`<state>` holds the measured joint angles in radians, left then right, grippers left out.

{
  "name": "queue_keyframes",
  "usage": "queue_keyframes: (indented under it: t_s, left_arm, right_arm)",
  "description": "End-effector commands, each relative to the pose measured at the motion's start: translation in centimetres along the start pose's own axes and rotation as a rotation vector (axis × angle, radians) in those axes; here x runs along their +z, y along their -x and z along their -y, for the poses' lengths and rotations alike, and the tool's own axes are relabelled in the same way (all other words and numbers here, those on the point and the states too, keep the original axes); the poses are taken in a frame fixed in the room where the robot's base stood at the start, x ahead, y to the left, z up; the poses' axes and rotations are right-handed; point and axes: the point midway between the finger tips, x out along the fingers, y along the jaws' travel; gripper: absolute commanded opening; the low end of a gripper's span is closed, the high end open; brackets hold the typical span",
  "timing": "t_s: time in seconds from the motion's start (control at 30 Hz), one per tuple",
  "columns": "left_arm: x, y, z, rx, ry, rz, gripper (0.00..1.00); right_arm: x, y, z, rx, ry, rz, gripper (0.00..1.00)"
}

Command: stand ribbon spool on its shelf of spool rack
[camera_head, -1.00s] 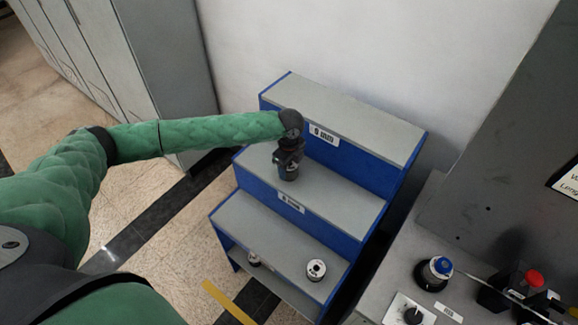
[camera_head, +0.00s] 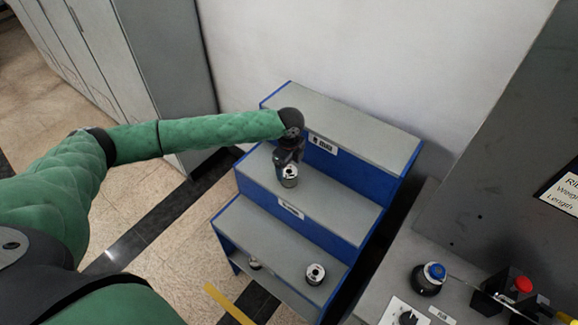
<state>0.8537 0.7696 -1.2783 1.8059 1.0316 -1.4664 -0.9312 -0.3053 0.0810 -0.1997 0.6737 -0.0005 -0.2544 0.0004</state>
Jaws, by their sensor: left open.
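The spool rack (camera_head: 356,206) is a blue stepped stand with grey shelf tops, against the wall in the head view. A small silver and dark ribbon spool (camera_head: 289,178) stands on its middle shelf, near the left end. My left gripper (camera_head: 287,163) is open, just behind and above this spool, and partly hides it. I cannot tell whether the fingers still touch it. My right gripper is not in view.
A grey machine bench (camera_head: 386,268) with a blue-topped knob (camera_head: 434,272) and a red button (camera_head: 523,284) is at the right. The top shelf is bare.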

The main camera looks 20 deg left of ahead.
Motion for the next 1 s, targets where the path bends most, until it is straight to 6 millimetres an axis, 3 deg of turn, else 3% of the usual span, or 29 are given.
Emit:
queue_keyframes:
  t_s: [0.07, 0.43, 0.7, 1.0]
  left_arm:
    - [0.0, 1.2, 0.0, 0.000, 0.000, 0.000, 0.76]
    - [0.0, 5.8, 0.0, 0.000, 0.000, -0.001, 0.76]
    - [0.0, 7.6, 0.1, -0.001, 0.000, 0.000, 0.76]
    - [0.0, 7.7, 0.0, 0.000, 0.000, 0.000, 0.76]
  right_arm:
    - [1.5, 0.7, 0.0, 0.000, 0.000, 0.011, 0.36]
    - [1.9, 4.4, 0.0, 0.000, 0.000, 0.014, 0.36]
    - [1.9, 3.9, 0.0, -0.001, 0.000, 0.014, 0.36]
    - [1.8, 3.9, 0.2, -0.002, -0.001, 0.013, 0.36]
